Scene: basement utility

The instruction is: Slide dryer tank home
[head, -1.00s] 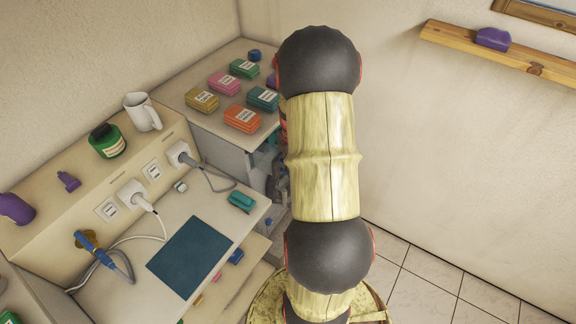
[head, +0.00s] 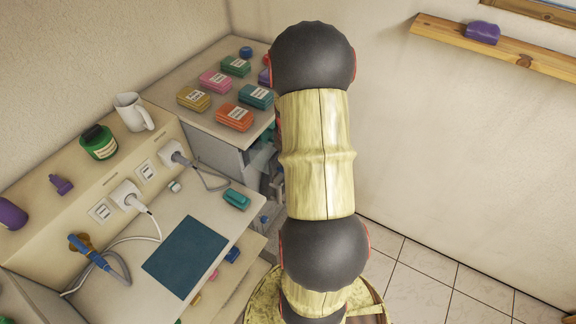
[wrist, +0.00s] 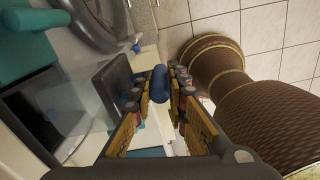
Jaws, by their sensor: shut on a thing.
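In the wrist view, my gripper (wrist: 162,84) is shut on a blue rounded bar (wrist: 159,88) that sits between its fingertips. To the left of the fingers is a dark grey panel (wrist: 116,82) with a clear, see-through tank body (wrist: 78,122) behind it, sticking out from the pale machine front. Whether the bar joins the panel is hidden by the fingers. In the head view, a bit of the clear tank (head: 262,158) shows beside my arm, which hides my gripper and most of the machine.
A grey round door ring (wrist: 98,22) and a teal cylinder (wrist: 24,45) are close by on the left of the wrist view. The worktop (head: 205,75) holds several coloured packets. A desk with a blue mat (head: 186,257) is nearer. Tiled floor (head: 440,275) is open to the right.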

